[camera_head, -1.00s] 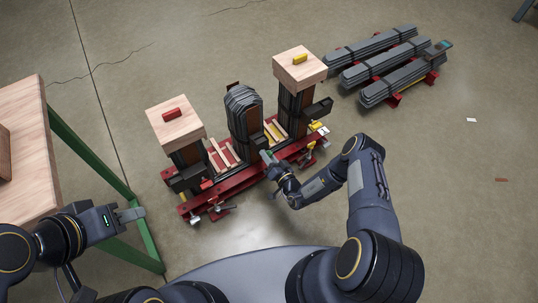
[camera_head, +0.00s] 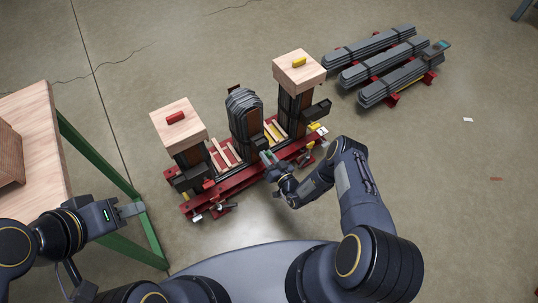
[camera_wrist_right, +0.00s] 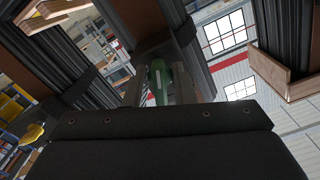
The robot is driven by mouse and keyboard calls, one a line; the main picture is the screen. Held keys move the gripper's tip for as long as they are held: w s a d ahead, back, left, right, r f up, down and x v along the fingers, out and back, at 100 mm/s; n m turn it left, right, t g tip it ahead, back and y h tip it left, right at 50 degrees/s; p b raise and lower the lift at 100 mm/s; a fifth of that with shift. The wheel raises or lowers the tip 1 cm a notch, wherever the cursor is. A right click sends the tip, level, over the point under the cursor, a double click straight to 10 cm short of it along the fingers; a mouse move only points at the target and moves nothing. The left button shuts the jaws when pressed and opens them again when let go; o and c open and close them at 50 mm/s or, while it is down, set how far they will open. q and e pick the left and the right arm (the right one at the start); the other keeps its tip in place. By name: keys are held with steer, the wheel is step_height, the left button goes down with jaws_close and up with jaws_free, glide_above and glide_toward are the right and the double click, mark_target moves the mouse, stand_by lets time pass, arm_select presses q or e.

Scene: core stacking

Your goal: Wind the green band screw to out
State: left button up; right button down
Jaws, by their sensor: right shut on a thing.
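The green band screw (camera_wrist_right: 158,82) shows in the right wrist view as a green handle between the fingers. In the head view a small bit of green shows at the front of the middle stack of the core (camera_head: 243,112). My right gripper (camera_head: 267,158) is there, shut on the green band screw. In the right wrist view its fingers (camera_wrist_right: 159,90) stand on either side of the handle. The screw's far end is hidden. My left gripper (camera_head: 132,209) is at the left beside the table, apart from the core; its finger gap is not clear.
The core stands on a red frame (camera_head: 231,185). Wooden blocks (camera_head: 190,137) (camera_head: 311,77) cap its outer columns. Yellow parts (camera_head: 316,129) sit at its right end. A wooden table (camera_head: 38,120) with green legs is at the left. Bundled grey sheets (camera_head: 385,55) lie at the back right.

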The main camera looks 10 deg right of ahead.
steer(key=shift+n+p, duration=0.4)
steer(key=shift+p, duration=0.5)
steer(key=c, duration=1.1)
jaws_free()
steer(key=shift+c, duration=0.2)
steer(key=shift+s+d, duration=0.15)
steer(key=shift+s, duration=0.25)
steer(key=p+v, duration=0.2)
steer(key=v, duration=0.5)
